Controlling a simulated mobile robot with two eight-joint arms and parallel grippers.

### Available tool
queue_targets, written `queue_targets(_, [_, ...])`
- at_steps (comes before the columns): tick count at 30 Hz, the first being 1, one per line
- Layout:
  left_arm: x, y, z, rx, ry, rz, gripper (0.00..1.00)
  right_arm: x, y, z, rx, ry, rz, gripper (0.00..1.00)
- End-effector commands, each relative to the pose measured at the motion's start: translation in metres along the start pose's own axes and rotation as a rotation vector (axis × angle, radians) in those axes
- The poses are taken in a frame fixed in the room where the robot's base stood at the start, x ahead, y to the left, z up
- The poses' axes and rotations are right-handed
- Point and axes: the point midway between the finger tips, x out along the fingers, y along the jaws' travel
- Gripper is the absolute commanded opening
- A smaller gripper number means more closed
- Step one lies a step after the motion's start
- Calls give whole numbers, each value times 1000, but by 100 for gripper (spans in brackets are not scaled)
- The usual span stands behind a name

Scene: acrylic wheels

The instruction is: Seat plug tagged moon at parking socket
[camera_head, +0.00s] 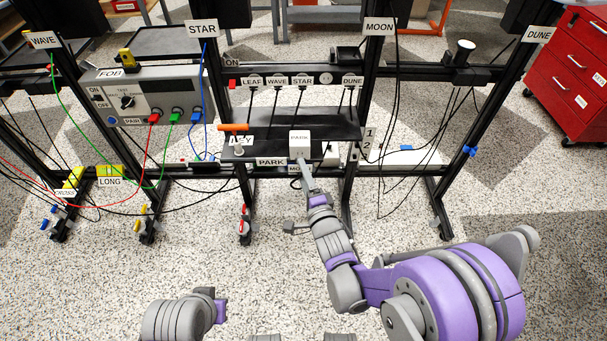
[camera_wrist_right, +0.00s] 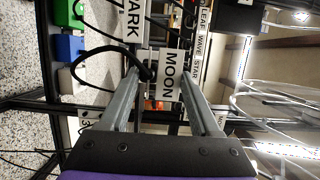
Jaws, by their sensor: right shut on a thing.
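The moon plug's white tag (camera_wrist_right: 171,75) reads MOON between the fingers of my right gripper (camera_wrist_right: 160,78) in the right wrist view. The gripper is shut on the plug, and a black cable loops off to the left.
Above the shelf (camera_head: 262,144), a power strip (camera_head: 263,79) carries plugs tagged LEAF, WAVE, STAR and DUNE, with a gap before DUNE. An orange-handled item (camera_head: 233,127) lies on the shelf. Dark rack posts and hanging cables stand close on both sides. The front floor is clear.

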Motion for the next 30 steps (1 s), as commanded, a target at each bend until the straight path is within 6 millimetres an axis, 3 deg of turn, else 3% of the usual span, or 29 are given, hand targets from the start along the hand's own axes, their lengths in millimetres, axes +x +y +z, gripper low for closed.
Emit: queue_targets(30, [0, 0, 0, 0, 0, 0, 0, 13, 0, -4, 0, 1, -1, 0])
